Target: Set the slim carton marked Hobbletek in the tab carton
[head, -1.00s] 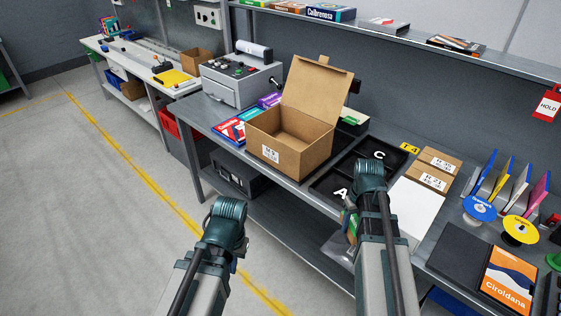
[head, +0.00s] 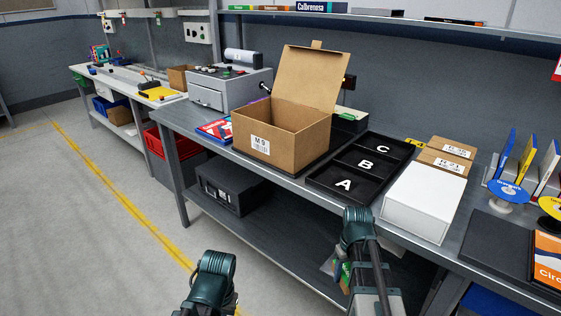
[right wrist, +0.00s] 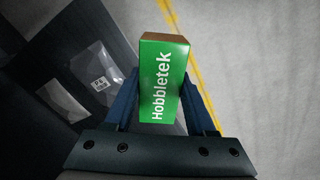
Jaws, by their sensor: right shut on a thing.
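The slim green carton marked Hobbletek (right wrist: 163,85) stands between the two fingers of my right gripper (right wrist: 165,100) in the right wrist view, and they are shut on it. In the head view my right wrist (head: 358,228) is in front of the bench edge, its fingers hidden. A bit of green shows beside it. The tab carton (head: 282,137) is a brown box on the bench, its lid raised with a tab on top and a label on its front. Its inside looks empty where visible. My left gripper (head: 215,268) is low in front of the bench, its fingers hidden.
A black tray (head: 325,183) with compartments A, B and C lies right of the tab carton. A white box (head: 423,203) and labelled brown boxes (head: 446,157) stand farther right. A grey machine (head: 228,88) is at left. A lower shelf (head: 285,220) runs under the bench.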

